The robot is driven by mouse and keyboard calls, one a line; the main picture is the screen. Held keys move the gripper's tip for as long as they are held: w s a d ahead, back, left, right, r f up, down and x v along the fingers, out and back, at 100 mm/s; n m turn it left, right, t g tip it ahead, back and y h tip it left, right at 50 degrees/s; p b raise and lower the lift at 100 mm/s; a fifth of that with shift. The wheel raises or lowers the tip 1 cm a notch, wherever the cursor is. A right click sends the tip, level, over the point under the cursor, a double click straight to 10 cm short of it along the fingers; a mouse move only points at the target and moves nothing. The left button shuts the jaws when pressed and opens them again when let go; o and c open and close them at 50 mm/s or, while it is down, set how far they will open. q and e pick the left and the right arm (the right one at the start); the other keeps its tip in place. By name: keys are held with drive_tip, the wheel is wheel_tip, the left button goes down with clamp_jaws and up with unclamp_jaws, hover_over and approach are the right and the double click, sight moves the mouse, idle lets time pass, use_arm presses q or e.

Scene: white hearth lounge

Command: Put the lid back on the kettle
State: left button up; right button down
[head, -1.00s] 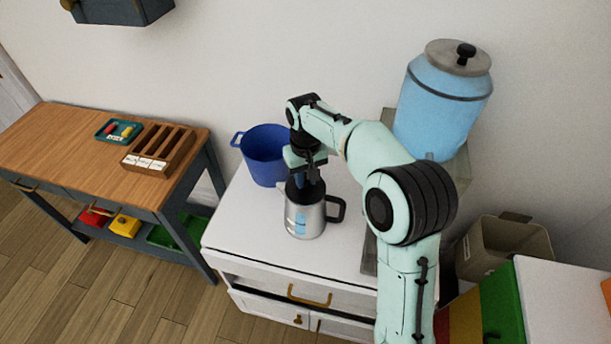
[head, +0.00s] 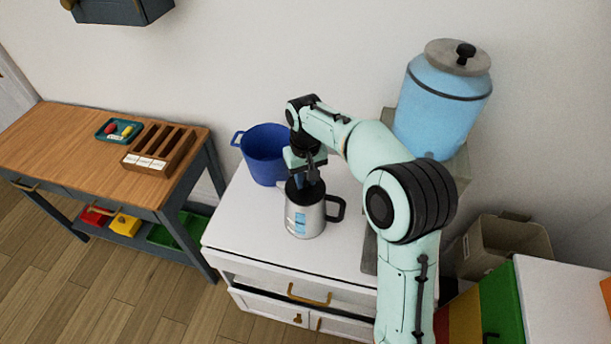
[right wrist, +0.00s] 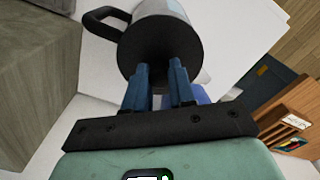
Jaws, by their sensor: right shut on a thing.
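A silver kettle (head: 305,220) with a black handle and a blue level window stands upright on the white cabinet in the head view. Its side also shows in the right wrist view (right wrist: 166,9). The black lid (right wrist: 158,48) lies over the kettle's top, looking level with the rim; I cannot tell whether it is fully seated. My right gripper (right wrist: 162,72) points down above the kettle and is shut on the lid, its blue fingers at the lid's middle. The grip point itself is hard to see. My left gripper is out of view.
A blue pot (head: 263,156) stands just behind the kettle on the white cabinet (head: 245,225). A large blue dispenser (head: 437,108) stands at the right behind my arm. The cabinet top left of the kettle is clear. A wooden table (head: 70,150) is farther left.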

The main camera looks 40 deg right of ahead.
drive_tip(key=shift+c, duration=2)
unclamp_jaws()
drive_tip(key=shift+r, duration=0.1)
drive_tip(key=shift+r+p, duration=1.3)
drive_tip(key=shift+r, duration=0.9)
drive_tip(key=shift+r+p, duration=0.65)
drive_tip(key=shift+r, duration=0.6)
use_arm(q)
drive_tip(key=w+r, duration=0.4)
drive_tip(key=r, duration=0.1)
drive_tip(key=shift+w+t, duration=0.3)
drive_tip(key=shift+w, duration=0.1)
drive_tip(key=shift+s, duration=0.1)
use_arm(e)
clamp_jaws()
